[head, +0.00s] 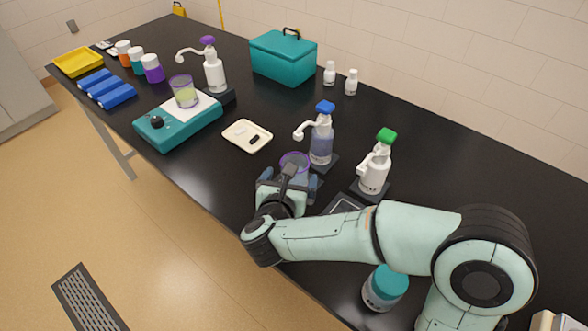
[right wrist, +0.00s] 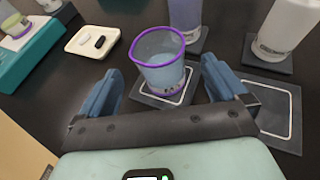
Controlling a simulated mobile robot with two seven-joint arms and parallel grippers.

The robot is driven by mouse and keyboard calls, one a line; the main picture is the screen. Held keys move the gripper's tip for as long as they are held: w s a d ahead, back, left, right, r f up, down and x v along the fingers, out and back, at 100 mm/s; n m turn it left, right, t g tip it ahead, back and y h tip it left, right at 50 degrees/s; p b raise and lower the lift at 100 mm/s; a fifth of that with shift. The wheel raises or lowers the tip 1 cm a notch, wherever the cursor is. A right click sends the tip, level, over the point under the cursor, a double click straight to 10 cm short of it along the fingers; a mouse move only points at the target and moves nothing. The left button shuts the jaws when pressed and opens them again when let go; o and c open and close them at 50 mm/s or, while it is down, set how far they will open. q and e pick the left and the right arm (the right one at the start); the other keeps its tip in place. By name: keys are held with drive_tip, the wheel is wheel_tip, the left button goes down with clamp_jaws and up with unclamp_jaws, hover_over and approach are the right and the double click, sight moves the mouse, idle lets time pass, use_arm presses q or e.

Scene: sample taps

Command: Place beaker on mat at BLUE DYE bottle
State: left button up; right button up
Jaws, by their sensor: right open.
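The clear beaker with a purple rim (right wrist: 162,72) appears to stand upright on the dark, white-outlined mat (right wrist: 190,82). This mat lies in front of the blue-capped pump bottle (head: 321,140), which holds bluish liquid. In the head view the beaker (head: 295,159) shows mostly as its rim, with my right gripper in front. My right gripper (head: 287,186) is open, its blue fingers on either side of the beaker in the right wrist view (right wrist: 160,70), with gaps visible. My left gripper is not in view.
A green-capped bottle (head: 375,165) stands to the right, with an empty mat (right wrist: 272,108) before it. A cream tray (head: 247,136), a teal hotplate (head: 160,130) bearing another beaker (head: 184,92), and a purple-capped bottle (head: 214,72) are left. A teal-lidded jar (head: 385,288) stands near my arm.

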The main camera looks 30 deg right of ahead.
drive_tip(key=v, duration=0.5)
drive_tip(key=shift+s+a+r, duration=0.1)
drive_tip(key=shift+s+a, duration=0.1)
drive_tip(key=shift+s, duration=0.1)
